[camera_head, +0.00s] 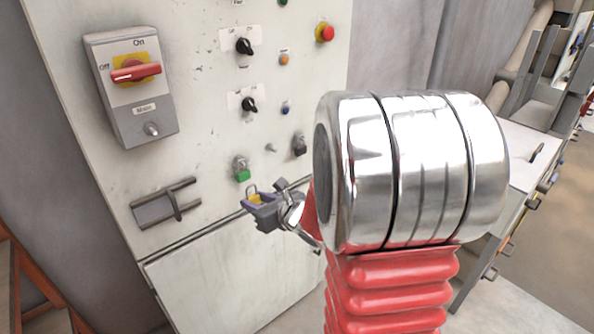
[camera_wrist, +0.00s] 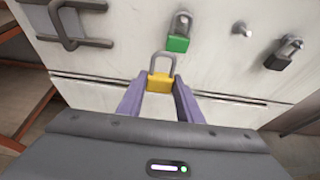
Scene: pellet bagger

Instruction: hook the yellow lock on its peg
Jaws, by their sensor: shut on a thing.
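My gripper (camera_wrist: 160,95) is shut on the yellow lock (camera_wrist: 160,82), with the lock's grey shackle pointing up and away from the jaws. In the head view my gripper (camera_head: 262,204) holds the yellow lock (camera_head: 255,199) in front of the panel, below the green lock. A bare peg (camera_wrist: 241,29) sticks out of the panel between the green lock and the black lock; it also shows in the head view (camera_head: 271,148). The yellow lock is below and left of this peg, apart from it.
The green lock (camera_wrist: 179,36) and the black lock (camera_wrist: 284,53) hang on the panel either side of the bare peg. A metal latch handle (camera_head: 166,203) is at the left. A main switch box (camera_head: 131,88), knobs and a red button (camera_head: 325,32) are higher up.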

